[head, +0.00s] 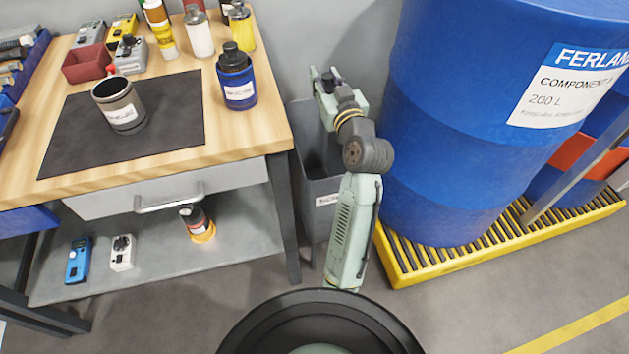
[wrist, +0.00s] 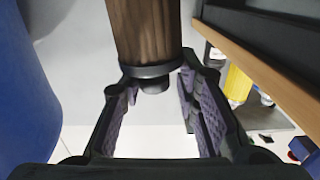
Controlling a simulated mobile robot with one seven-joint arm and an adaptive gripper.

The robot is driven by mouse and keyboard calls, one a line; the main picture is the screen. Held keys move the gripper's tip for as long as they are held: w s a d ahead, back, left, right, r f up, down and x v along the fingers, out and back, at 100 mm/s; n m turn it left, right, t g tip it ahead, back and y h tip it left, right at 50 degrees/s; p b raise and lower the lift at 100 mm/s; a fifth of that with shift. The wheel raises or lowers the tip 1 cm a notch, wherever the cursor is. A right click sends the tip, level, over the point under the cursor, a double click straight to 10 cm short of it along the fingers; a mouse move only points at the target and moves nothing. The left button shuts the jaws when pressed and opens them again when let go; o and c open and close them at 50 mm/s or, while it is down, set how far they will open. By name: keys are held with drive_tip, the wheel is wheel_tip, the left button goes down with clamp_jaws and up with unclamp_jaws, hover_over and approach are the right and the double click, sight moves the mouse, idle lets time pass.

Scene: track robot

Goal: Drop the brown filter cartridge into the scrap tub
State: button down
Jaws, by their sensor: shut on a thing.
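The grey scrap tub (head: 318,215) stands on the floor between the workbench and the blue drum. My arm covers part of its mouth and front. My gripper (head: 324,82) is above the tub's far side in the head view. The cartridge's other end runs out of the top of that view. I cannot make the cartridge out in the head view.
The big blue drum (head: 450,130) stands close on the right, on a yellow pallet (head: 450,264). A wall is behind.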

drive_tip(key=shift+f+b, duration=1.75)
drive_tip(key=shift+f, duration=1)
drive_tip(key=c, duration=1.3)
unclamp_jaws()
drive_tip(key=shift+c, duration=0.2)
drive_tip(key=v, duration=1.2)
drive_tip(key=shift+r, duration=0.1)
